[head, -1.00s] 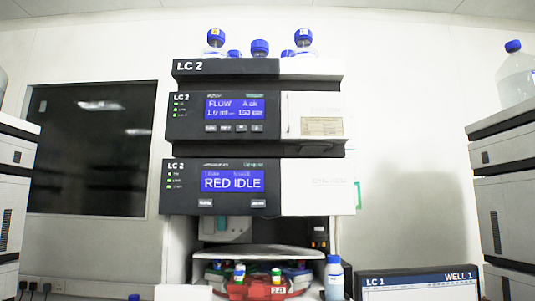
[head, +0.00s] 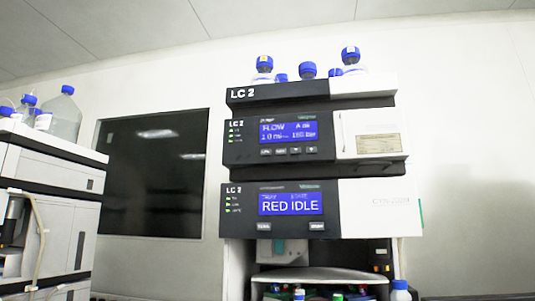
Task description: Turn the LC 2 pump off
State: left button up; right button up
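The LC 2 stack stands right of centre in the head view. Its pump module (head: 240,151) is the upper unit with a display, under the bottle tray. The pump display (head: 289,132) is lit blue and reads FLOW with small figures beneath it. A row of small buttons (head: 289,151) sits below that display. Neither of my grippers is in view.
Below the pump, the LC 2 autosampler (head: 245,213) shows RED IDLE. Blue-capped bottles (head: 307,70) stand on the top tray (head: 365,87). Another instrument stack (head: 38,175) stands at the left. A dark window (head: 152,175) lies between. The wall at right is bare.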

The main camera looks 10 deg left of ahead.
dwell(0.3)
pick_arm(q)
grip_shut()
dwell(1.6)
